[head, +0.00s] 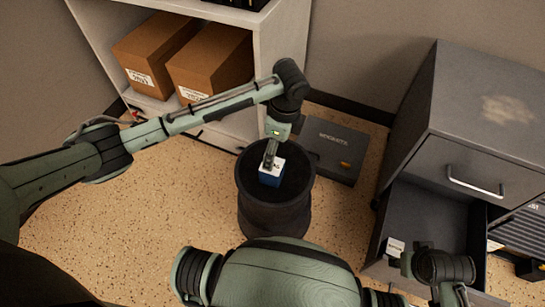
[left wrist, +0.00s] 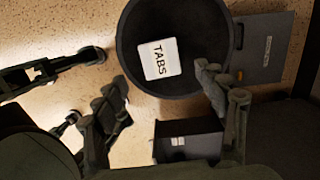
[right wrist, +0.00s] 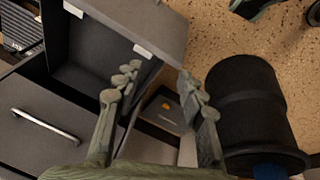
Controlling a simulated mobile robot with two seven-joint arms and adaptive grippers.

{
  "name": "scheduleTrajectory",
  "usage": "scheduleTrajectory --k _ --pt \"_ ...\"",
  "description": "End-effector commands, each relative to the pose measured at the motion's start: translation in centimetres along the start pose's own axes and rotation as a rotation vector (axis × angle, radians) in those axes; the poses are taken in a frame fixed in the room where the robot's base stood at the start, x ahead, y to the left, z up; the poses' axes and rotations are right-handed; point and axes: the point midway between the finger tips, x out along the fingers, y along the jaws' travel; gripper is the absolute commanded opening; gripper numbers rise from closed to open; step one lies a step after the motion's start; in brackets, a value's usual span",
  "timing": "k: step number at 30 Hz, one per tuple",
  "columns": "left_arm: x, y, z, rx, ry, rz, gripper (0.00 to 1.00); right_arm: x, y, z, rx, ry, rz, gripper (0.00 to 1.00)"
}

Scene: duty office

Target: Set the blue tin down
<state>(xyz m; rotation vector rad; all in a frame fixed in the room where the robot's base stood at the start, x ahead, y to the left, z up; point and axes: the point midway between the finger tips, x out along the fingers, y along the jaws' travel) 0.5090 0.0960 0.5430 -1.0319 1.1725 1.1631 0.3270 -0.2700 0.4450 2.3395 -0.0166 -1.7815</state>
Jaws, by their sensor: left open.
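The blue tin (head: 270,177) has a white lid and stands upright on the dark top of a black round stand (head: 275,220). In the left wrist view, the lid of the tin (left wrist: 158,59) reads "TABS". My left gripper (head: 270,158) is just above the tin, and its fingers (left wrist: 162,92) are spread apart with nothing gripped. A bit of the blue tin (right wrist: 270,172) shows at the bottom right of the right wrist view. My right gripper (head: 450,292) is open and empty near the drawer (right wrist: 85,65); its fingers (right wrist: 158,84) stand apart.
A flat dark case (head: 335,145) lies behind the stand. Brown boxes (head: 210,65) sit on a shelf. Speckled floor is clear at left.

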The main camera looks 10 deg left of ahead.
Motion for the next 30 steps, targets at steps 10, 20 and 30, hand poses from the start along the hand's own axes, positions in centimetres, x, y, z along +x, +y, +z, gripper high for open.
scheduleTrajectory --k 10,20,30 --pt "-3.6 0.0 0.0 0.0 -0.001 0.001 0.72 0.8 -0.2 0.1 0.001 -0.001 -0.005 0.4" --pt "-3.6 0.0 0.0 0.0 0.0 0.001 0.72 0.9 -0.1 0.1 0.001 0.0 -0.005 0.4" --pt "-3.2 0.3 -0.5 -0.019 0.018 -0.002 0.72 0.8 -0.1 0.1 0.001 0.0 -0.005 0.4"
